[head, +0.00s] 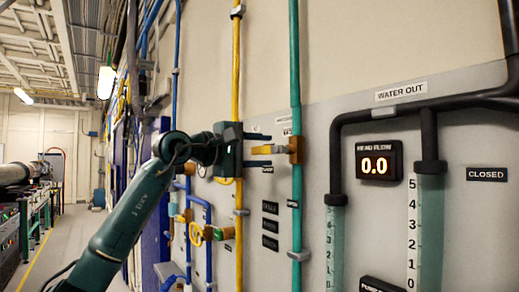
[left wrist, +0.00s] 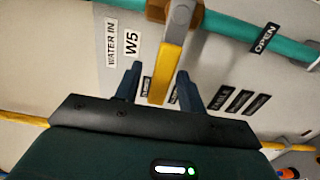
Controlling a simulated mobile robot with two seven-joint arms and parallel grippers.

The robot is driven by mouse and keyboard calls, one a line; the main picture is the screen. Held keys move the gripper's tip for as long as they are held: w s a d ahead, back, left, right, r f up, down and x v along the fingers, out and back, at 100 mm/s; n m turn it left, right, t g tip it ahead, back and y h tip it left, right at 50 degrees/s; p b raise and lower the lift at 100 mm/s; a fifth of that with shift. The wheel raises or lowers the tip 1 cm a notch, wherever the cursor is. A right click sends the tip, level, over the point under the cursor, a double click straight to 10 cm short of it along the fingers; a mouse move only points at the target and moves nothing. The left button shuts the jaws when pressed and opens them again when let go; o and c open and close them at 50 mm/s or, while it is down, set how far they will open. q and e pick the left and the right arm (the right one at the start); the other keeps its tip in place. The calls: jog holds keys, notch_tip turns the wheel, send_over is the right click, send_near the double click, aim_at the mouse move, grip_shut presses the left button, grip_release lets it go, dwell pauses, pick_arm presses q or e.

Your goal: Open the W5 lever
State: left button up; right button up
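The W5 lever (head: 262,150) is a yellow handle on an orange-brown valve body (head: 296,150) on the vertical teal pipe (head: 295,75). It sticks out level to the left, across the pipe. My left gripper (head: 264,150) is at the lever, one dark finger above it and one below. In the left wrist view the lever (left wrist: 166,70) lies between the two spread fingers (left wrist: 158,76), with a gap visible on each side. The label W5 (left wrist: 131,44) is beside it, and an OPEN label (left wrist: 264,38) is near the pipe. My right gripper is not in view.
A yellow pipe (head: 236,60) runs vertically behind my left gripper. A display (head: 378,161) reads 0.0, and a CLOSED sign (head: 487,174) is at the right. The aisle (head: 65,235) at left is clear.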

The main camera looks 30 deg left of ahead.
pick_arm(q)
jog(key=shift+c, duration=0.2)
grip_shut()
dwell(0.4)
